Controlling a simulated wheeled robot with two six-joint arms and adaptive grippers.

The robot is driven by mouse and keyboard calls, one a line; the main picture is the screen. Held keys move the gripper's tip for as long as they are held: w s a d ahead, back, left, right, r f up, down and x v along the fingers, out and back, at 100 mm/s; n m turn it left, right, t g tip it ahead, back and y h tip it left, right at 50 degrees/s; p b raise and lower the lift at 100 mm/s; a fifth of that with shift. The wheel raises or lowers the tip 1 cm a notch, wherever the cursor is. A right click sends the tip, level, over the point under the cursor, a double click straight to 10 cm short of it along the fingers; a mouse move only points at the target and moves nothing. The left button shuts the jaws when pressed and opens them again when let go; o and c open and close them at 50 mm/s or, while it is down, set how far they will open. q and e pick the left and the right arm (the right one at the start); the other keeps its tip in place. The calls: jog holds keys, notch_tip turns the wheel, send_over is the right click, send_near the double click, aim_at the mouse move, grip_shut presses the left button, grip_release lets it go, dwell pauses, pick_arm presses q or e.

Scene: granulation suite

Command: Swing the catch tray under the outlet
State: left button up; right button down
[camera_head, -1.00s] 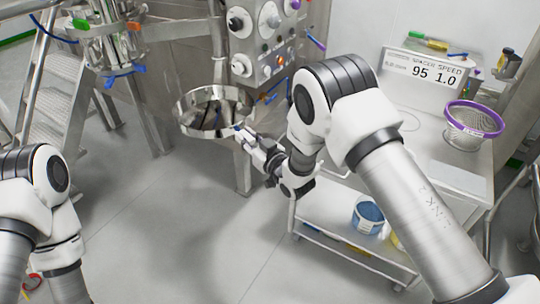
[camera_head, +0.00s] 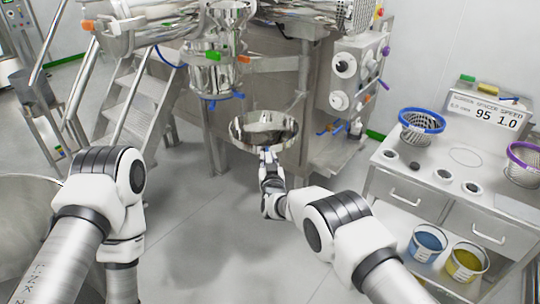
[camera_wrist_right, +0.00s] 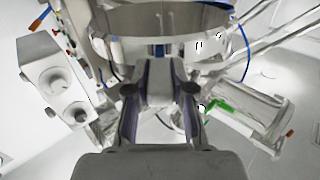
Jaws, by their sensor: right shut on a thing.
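The catch tray (camera_head: 264,143) is a round, shiny steel pan, level, standing out near the machine's leg. The outlet is a steel cylinder (camera_head: 213,78) with blue clamps, up and to the left of the tray. The tray is below it but offset to the right, not squarely beneath. My right gripper (camera_head: 267,157) is at the tray's near side, shut on its handle. In the right wrist view the tray's rim (camera_wrist_right: 165,20) spans the top, and my gripper's fingers (camera_wrist_right: 160,88) close around the handle piece. My left arm shows at left, its gripper out of frame.
A control box with knobs (camera_head: 352,78) is right of the tray. A bench (camera_head: 450,200) with baskets and tubs stands at right. The floor below the tray is open.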

jog(key=shift+d+r, duration=0.1)
jog(key=shift+r, duration=0.05)
jog(key=c, duration=1.2)
grip_release()
jog(key=shift+o, duration=1)
jog(key=shift+w+d, duration=0.1)
jog(key=shift+w, duration=0.05)
